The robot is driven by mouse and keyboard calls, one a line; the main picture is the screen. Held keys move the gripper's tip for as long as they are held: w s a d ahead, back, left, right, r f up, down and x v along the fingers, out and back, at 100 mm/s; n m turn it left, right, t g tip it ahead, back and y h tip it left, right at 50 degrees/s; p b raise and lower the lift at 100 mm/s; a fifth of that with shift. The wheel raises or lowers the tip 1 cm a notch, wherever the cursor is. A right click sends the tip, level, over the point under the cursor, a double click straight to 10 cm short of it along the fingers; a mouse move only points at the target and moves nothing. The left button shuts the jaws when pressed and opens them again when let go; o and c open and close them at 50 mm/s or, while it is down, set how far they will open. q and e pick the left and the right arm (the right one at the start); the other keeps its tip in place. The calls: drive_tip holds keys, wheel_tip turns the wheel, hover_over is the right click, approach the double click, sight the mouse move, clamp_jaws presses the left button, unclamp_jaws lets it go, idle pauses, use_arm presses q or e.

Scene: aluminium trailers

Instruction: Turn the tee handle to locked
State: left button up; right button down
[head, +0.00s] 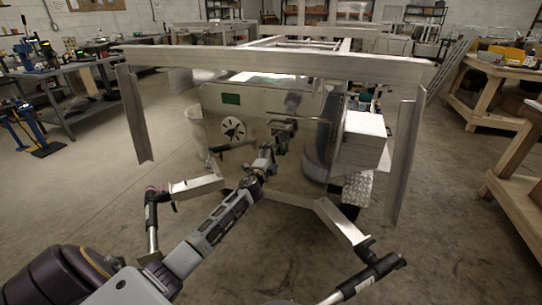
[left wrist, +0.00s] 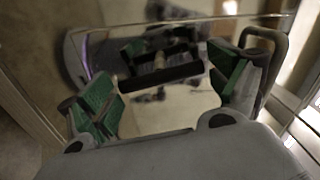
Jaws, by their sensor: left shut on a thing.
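The tee handle shows in the left wrist view as a black bar (left wrist: 160,77) lying across the picture between two green-padded fingers. Its mount shows behind it on a shiny metal panel (head: 310,112). My left gripper (head: 283,131) reaches up to this panel and is shut on the handle; it also shows in the left wrist view (left wrist: 165,88). In the head view my gripper and wrist hide most of the handle, so its angle against any locked mark cannot be told. My right gripper is in neither view.
A metal crossbeam (head: 290,66) spans above, with posts hanging at left (head: 137,115) and right (head: 405,150). Angled metal legs (head: 342,222) stick out low in front. A wooden bench (head: 510,190) stands at right.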

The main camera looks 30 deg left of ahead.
use_arm(q)
drive_tip(key=shift+m, duration=1.2)
drive_tip(key=o, duration=0.7)
drive_tip(key=shift+o, duration=0.2)
drive_tip(key=v, duration=1.2)
drive_tip(key=shift+d, duration=0.1)
idle(0.5)
